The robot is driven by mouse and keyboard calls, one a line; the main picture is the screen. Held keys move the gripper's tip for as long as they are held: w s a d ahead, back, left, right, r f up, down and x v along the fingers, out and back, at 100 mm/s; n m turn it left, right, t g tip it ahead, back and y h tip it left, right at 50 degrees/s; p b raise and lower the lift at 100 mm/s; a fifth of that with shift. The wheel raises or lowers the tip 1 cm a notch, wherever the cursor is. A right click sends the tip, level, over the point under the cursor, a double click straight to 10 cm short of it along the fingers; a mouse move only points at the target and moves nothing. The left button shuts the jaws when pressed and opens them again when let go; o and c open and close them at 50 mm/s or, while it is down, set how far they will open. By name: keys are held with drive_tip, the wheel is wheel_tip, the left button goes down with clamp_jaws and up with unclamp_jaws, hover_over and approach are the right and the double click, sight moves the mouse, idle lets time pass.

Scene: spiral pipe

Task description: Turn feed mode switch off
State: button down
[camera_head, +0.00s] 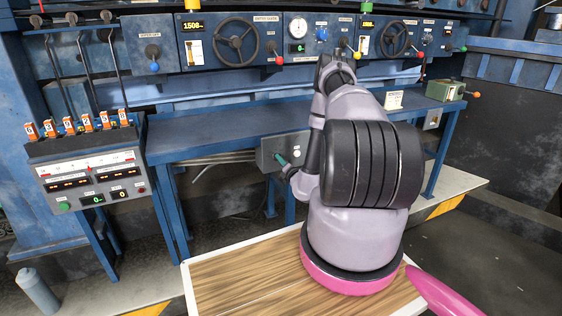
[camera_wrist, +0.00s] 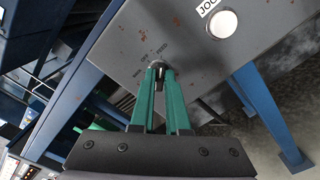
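The feed mode switch (camera_wrist: 157,66) is a small dark knob on a worn grey box, with the word FEED and mode labels printed around it in the wrist view. My gripper's green fingers (camera_wrist: 159,72) are close together, one on each side of the knob, and appear shut on it. The fingertips cover part of the knob, so its exact setting is hard to read. In the head view my gripper (camera_head: 283,160) is at the front of the grey control box (camera_head: 270,150) under the bench; my arm hides part of that box.
A round white button (camera_wrist: 222,24) labelled JOG sits on the same box. Blue bench legs (camera_wrist: 270,110) stand beside it. A console with orange-tagged levers (camera_head: 90,170) is at left. The blue panel (camera_head: 230,42) with handwheels runs along the back.

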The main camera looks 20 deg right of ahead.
drive_tip(key=shift+n, duration=0.4)
drive_tip(key=n, duration=0.8)
drive_tip(key=shift+a+n, duration=0.15)
drive_tip(key=shift+n, duration=0.15)
drive_tip(key=shift+s+n, duration=0.1)
drive_tip(key=shift+n, duration=0.2)
drive_tip(key=c, duration=0.9)
unclamp_jaws()
drive_tip(key=s, duration=1)
drive_tip(key=shift+s+a, duration=0.25)
drive_tip(key=shift+s, duration=0.1)
